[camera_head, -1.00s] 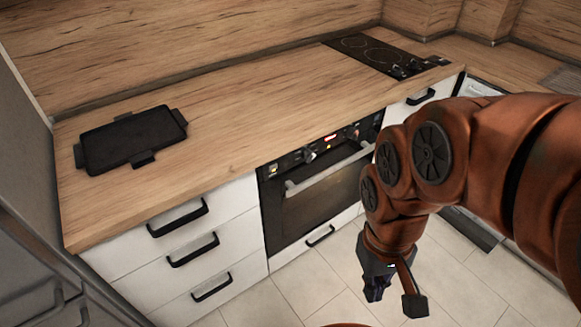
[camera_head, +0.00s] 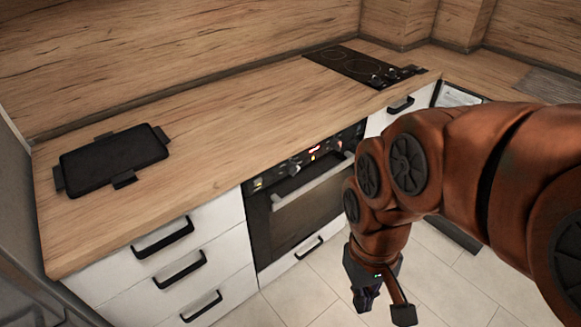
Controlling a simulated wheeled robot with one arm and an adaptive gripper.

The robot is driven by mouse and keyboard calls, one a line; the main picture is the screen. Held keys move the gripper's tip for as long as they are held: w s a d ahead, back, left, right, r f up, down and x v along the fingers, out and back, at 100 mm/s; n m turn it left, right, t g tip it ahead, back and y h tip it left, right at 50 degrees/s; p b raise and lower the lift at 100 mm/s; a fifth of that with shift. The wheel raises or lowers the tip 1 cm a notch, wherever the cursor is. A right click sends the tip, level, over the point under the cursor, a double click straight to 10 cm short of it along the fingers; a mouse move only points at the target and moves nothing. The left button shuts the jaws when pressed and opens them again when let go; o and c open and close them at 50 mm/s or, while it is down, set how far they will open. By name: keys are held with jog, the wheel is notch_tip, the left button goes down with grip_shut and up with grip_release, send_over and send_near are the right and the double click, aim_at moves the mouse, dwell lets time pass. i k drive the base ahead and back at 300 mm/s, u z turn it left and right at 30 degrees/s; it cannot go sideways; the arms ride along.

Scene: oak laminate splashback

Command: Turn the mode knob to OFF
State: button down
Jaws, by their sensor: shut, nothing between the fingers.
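The built-in oven (camera_head: 290,222) sits under the counter, with a dark control panel along its top edge. A round knob (camera_head: 294,169) shows on the left part of the panel, and another knob (camera_head: 337,147) on the right part. I cannot tell which is the mode knob, and their markings are too small to read. A small red display glows between them. My gripper (camera_head: 366,298) hangs low over the floor, in front and to the right of the oven, apart from the knobs. It is shut and empty, pointing down.
The oven's bar handle (camera_head: 312,182) sticks out below the panel. A black tray (camera_head: 115,160) lies on the wooden counter (camera_head: 220,125), left. A black cooktop (camera_head: 362,66) is at the back right. White drawers (camera_head: 190,250) with black handles stand left of the oven. The tiled floor is clear.

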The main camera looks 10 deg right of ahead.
aim_at(292, 168)
jog(key=u, duration=2.75)
jog(key=k, duration=0.4)
jog(key=z, duration=1.25)
